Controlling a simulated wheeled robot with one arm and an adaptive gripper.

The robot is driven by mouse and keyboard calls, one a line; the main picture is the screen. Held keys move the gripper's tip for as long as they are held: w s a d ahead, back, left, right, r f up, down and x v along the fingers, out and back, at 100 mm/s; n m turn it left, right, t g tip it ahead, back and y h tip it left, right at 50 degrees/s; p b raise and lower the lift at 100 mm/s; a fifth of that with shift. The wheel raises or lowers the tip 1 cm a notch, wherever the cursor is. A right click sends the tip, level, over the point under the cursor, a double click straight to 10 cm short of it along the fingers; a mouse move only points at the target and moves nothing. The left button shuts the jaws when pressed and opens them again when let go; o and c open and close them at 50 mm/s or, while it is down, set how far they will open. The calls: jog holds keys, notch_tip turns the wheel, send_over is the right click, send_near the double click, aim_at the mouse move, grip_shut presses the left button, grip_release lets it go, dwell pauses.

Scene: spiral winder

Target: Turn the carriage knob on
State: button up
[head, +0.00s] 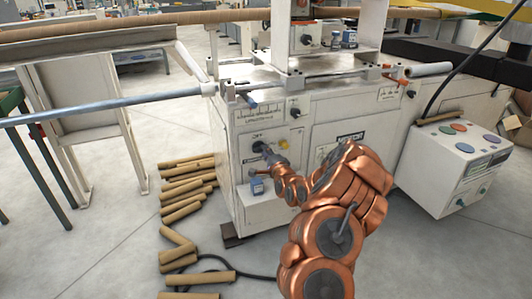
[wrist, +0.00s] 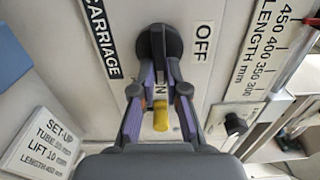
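The carriage knob is round and black; in the wrist view (wrist: 174,42) it sits on the white panel at the top middle. A CARRIAGE label (wrist: 99,38) is to its left and an OFF label (wrist: 202,42) to its right. Part of another label, an N, shows between my fingers. My gripper (wrist: 159,68) has its two fingers narrowed onto both sides of the knob's grip. In the head view my gripper (head: 266,150) reaches the front panel beside the OFF label.
A yellow knob (wrist: 160,119) stands between and below my fingers in the wrist view. A set-up card (wrist: 40,143) is at lower left. Cardboard tubes (head: 182,210) lie on the floor left of the machine.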

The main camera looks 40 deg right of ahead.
jog(key=o, duration=0.4)
jog(key=shift+o, duration=0.2)
jog(key=shift+s, duration=0.15)
jog(key=v, duration=1.1)
jog(key=shift+s, duration=0.35)
jog(key=shift+a, duration=0.15)
